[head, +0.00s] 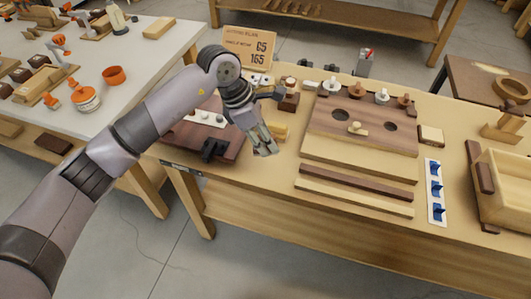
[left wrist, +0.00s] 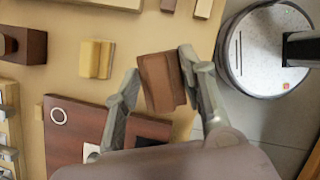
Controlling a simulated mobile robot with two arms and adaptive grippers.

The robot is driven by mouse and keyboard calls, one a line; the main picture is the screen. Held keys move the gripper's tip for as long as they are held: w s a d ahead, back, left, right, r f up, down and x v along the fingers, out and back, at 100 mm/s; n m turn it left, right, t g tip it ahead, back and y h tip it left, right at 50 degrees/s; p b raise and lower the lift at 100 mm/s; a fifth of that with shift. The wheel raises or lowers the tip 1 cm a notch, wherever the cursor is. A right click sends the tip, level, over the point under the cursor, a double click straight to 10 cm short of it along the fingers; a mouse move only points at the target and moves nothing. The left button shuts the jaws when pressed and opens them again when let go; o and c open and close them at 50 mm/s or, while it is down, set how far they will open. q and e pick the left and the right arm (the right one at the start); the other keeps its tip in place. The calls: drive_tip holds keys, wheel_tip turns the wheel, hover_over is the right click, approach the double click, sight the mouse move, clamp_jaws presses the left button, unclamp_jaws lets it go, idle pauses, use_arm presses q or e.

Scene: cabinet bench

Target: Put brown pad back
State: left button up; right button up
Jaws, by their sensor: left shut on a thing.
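My left gripper (head: 264,143) hangs over the front left part of the wooden bench, beside the dark brown board (head: 222,143). In the left wrist view the gripper (left wrist: 160,66) is shut on a brown pad (left wrist: 162,84), a reddish-brown block with a step along one side. The pad sits between the two fingertips, a little tilted in the picture. In the head view I cannot make out the pad; the gripper hides it. My right gripper is in neither view.
A pale yellow block (head: 280,130) stands just right of the gripper. A brown panel with holes (head: 362,124) and knobs lies further right, then blue switches (head: 435,190) and a wooden tray (head: 500,200). A card sign (head: 250,47) stands behind.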

use_arm(q)
wheel_tip(320, 180, down, 3)
drive_tip(key=shift+r, duration=0.1)
wheel_tip(320, 180, down, 4)
drive_tip(key=shift+f+p, duration=0.1)
drive_tip(key=shift+p, duration=0.2)
drive_tip(key=shift+f, duration=0.15)
drive_tip(key=o, duration=1.4)
drive_tip(key=shift+c, duration=0.2)
